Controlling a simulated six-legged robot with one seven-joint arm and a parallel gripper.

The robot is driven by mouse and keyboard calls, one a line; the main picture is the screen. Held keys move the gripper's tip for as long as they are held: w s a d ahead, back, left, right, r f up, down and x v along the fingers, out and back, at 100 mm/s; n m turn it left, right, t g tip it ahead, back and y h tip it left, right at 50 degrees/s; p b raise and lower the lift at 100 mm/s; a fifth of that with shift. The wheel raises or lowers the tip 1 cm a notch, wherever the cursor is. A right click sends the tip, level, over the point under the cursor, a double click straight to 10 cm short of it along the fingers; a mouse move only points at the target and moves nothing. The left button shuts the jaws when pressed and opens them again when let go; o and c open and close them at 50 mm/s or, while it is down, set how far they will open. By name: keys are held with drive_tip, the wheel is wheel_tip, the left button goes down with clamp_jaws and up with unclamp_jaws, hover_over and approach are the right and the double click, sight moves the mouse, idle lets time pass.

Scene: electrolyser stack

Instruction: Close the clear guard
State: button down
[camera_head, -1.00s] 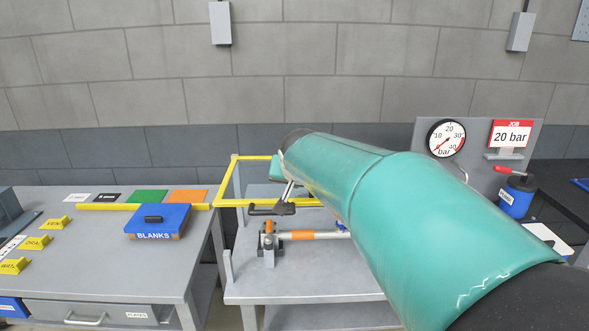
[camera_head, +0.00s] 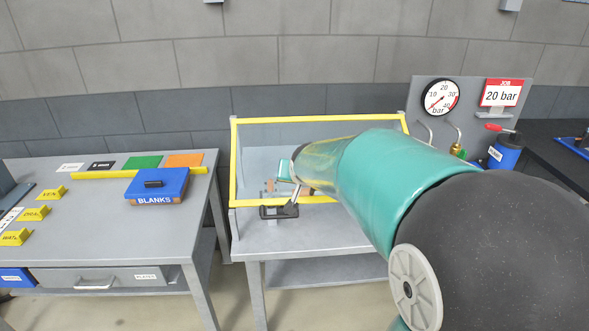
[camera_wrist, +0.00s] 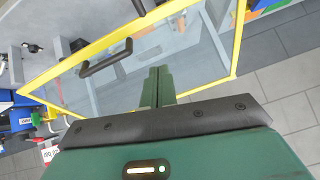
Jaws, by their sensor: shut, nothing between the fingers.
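The clear guard (camera_head: 320,121) is a clear panel in a yellow frame. In the head view it stands nearly upright across the front of the middle bench, with its lower edge near the bench top. Its black handle (camera_head: 279,212) sticks out at the lower left. In the wrist view, the guard (camera_wrist: 190,45) lies beyond my gripper and the handle (camera_wrist: 105,58) is left of the fingers. My gripper (camera_wrist: 157,76) is shut and empty, close to the guard; I cannot tell whether it touches. My arm hides the guard's right lower part in the head view.
A clamp-like fixture (camera_head: 269,188) shows faintly behind the panel. A blue BLANKS box (camera_head: 157,187) stands on the left bench (camera_head: 100,225). A pressure gauge (camera_head: 442,97) and a blue bottle (camera_head: 505,152) are at the right. A gap separates the left and middle benches.

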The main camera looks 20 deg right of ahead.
drive_tip(key=w+d+f+t, duration=0.1)
drive_tip(key=w+f, duration=0.2)
drive_tip(key=f, duration=1)
drive_tip(key=shift+d+f+h, duration=0.3)
